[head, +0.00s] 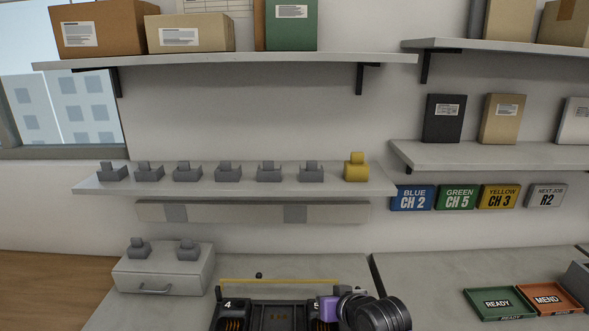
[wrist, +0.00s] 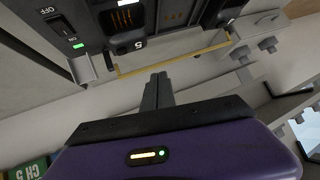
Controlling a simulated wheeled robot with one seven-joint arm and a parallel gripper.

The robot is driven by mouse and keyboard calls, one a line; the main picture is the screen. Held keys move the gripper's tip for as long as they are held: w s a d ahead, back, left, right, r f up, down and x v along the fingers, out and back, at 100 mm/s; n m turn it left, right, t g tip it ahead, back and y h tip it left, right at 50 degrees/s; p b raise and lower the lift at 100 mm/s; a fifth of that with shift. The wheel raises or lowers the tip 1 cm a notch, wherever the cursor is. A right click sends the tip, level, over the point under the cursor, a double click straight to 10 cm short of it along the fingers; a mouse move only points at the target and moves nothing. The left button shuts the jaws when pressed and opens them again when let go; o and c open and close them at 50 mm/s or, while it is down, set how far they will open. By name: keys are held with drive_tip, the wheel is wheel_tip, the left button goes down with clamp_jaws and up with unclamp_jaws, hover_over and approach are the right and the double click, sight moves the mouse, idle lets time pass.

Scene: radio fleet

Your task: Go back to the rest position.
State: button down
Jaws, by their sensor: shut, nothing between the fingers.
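My gripper (wrist: 157,92) shows in the wrist view with its two dark fingers together and nothing between them. Its purple body fills the bottom of that view. In the head view my purple and black wrist (head: 330,308) is at the bottom centre, in front of a dark charging unit (head: 277,318) with slots marked 4 and 5; the fingers cannot be made out there. In the wrist view the unit (wrist: 185,20) is above the fingertips, with a slot marked 5 and an on/off switch. The fingers appear apart from it.
A yellow bar (head: 280,281) runs along the unit. A shelf (head: 90,186) holds several grey knobbed pieces and one yellow piece (head: 356,167). A small drawer box (head: 165,272) stands at left. Green READY (head: 472,297) and orange MEND (head: 575,305) trays lie at right. Bench between is clear.

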drive_tip(key=s+a+r+m+t+y, duration=0.1)
drive_tip(key=s+a+r+t, duration=0.1)
drive_tip(key=s+a+t, duration=0.3)
drive_tip(key=s+d+h+b, duration=0.1)
drive_tip(key=s+d, duration=0.4)
drive_tip(key=s, duration=1.1)
drive_tip(key=s+d+h+b, duration=0.2)
drive_tip(key=s+d, duration=0.4)
drive_tip(key=s, duration=1)
drive_tip(key=s+d+h+b, duration=0.2)
drive_tip(key=s+d, duration=0.4)
drive_tip(key=s, duration=1)
drive_tip(key=shift+d+f+m+b, duration=0.25)
drive_tip(key=shift+m+b, duration=0.15)
